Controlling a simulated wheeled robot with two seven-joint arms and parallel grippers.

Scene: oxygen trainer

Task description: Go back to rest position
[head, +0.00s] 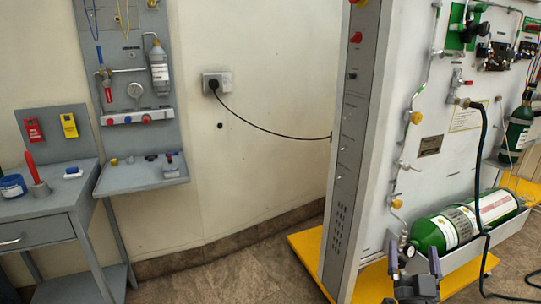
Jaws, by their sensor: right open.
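My right gripper (413,262) shows at the bottom right of the head view. Its two dark fingers point up and stand apart, with nothing between them. It is in front of the trainer panel (425,178), near the left end of a green cylinder (465,222) in the picture. I cannot tell how far it is from the panel. The cylinder lies in a grey tray (470,256) low on the panel. My left gripper is not in view.
A grey side panel (352,150) with switches stands on a yellow base (312,262). A black cable runs to a wall socket (216,84). A grey workbench (40,222) and shelf (140,176) are at left. Tiled floor (235,272) between them is clear.

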